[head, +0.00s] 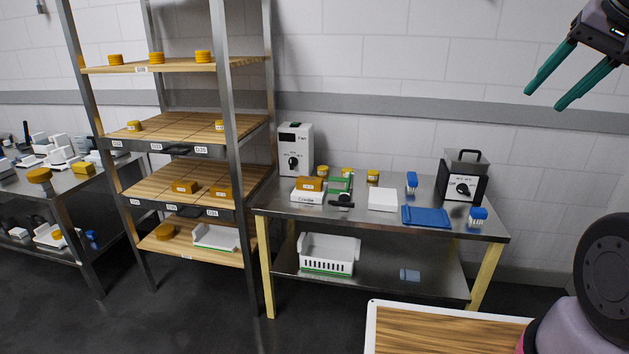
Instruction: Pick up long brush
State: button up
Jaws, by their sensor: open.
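My gripper (544,100) is at the top right, with two teal fingers spread apart and nothing between them. It is well above the steel table (300,212) and clear of everything on it. No item can be surely told as the long brush. A small blue-and-white item (412,182), perhaps a brush, stands at the back of the table. A similar blue-and-white item (478,216) is at its right front corner. A blue item (92,239) lies on the lower shelf of the left table, too small to make out.
A shelf rack (230,110) with yellow cheeses stands left of the table. A white machine (295,149), a dark-and-steel device (463,177), a white block (382,200) and a folded blue cloth (426,216) crowd the tabletop. A wood-topped board (430,335) is in front. Dark floor lies open at front left.

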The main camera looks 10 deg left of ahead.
aim_at(411, 181)
jog(key=i, duration=1.8)
